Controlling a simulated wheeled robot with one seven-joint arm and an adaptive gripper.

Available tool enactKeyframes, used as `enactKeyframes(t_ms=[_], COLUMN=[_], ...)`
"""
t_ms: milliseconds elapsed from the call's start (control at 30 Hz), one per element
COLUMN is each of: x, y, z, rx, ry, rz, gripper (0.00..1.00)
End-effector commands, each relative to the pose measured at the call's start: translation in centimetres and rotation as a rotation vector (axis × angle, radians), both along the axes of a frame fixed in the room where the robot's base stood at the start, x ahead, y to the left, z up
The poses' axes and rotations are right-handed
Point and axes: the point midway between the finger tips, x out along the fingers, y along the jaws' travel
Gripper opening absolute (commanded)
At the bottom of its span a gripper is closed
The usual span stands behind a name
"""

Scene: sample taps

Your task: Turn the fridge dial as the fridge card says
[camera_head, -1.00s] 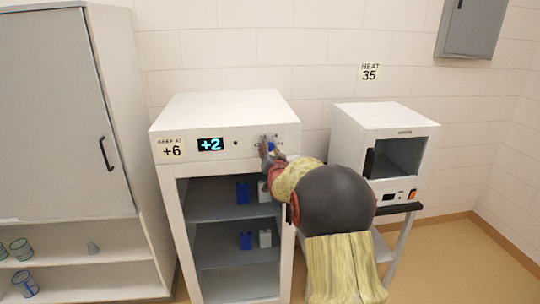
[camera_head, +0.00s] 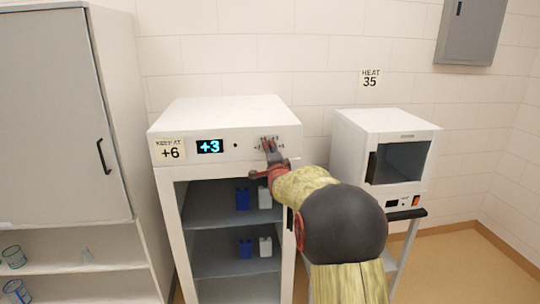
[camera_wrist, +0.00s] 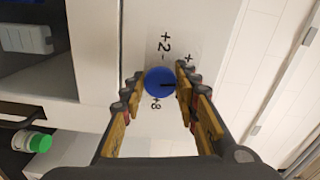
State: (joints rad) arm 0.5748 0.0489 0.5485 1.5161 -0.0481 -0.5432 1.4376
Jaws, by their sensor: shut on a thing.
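The white fridge (camera_head: 225,113) stands in the middle of the head view, its front open on shelves. Its card (camera_head: 170,150) reads "KEEP AT +6". Its display (camera_head: 210,146) shows +3. The blue dial shows in the wrist view (camera_wrist: 159,82), with a dark pointer line and printed marks, +2 and +3 among them, around it. In the head view my gripper hides most of the dial. My gripper (camera_head: 270,148) is at the fridge's upper right panel. In the wrist view its fingers (camera_wrist: 158,84) are shut on the dial, one on each side.
A white heater box (camera_head: 385,122) stands on a stand to the right, under a "HEAT 35" card (camera_head: 370,79). A tall cabinet (camera_head: 60,120) is at the left. Blue and white containers (camera_head: 242,198) stand on the fridge shelves.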

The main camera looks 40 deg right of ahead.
Motion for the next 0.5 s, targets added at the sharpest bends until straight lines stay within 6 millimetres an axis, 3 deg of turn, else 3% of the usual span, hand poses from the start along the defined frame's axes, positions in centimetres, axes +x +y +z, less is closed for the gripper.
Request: enactKeyframes(t_ms=[500], x=[-0.01], y=[-0.03], z=[0.06], rx=[0.393], ry=[-0.242], rz=[0.000], gripper=[0.05])
